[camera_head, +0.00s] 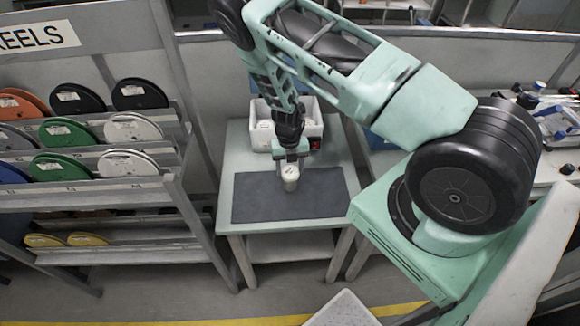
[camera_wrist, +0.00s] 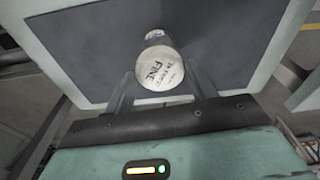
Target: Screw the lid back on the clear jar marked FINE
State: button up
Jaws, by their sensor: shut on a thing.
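The jar (camera_head: 291,184) is a small pale cylinder over the dark mat (camera_head: 250,195) in the head view. In the wrist view the jar (camera_wrist: 157,42) runs away from me. Its near end is a round white face, which looks like the lid (camera_wrist: 162,70), with FINE and other smaller print. My gripper (camera_head: 291,158) points down from above, and its two fingers (camera_wrist: 162,84) stand on either side of this near end, shut on it. I cannot tell whether the lid is seated on the jar or whether the jar touches the mat.
A white bin (camera_head: 262,138) with pale things in it stands at the back of the table (camera_head: 235,160). A small red and black thing (camera_head: 315,145) is beside it. A rack of reels (camera_head: 100,185) stands at left. The mat around the jar is clear.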

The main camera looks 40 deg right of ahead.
jog(key=m, duration=0.4)
jog(key=o, duration=0.9)
jog(key=shift+c, duration=1.3)
jog(key=shift+p, duration=0.3)
jog(key=shift+r+p, duration=0.9)
jog(key=shift+r, duration=0.35)
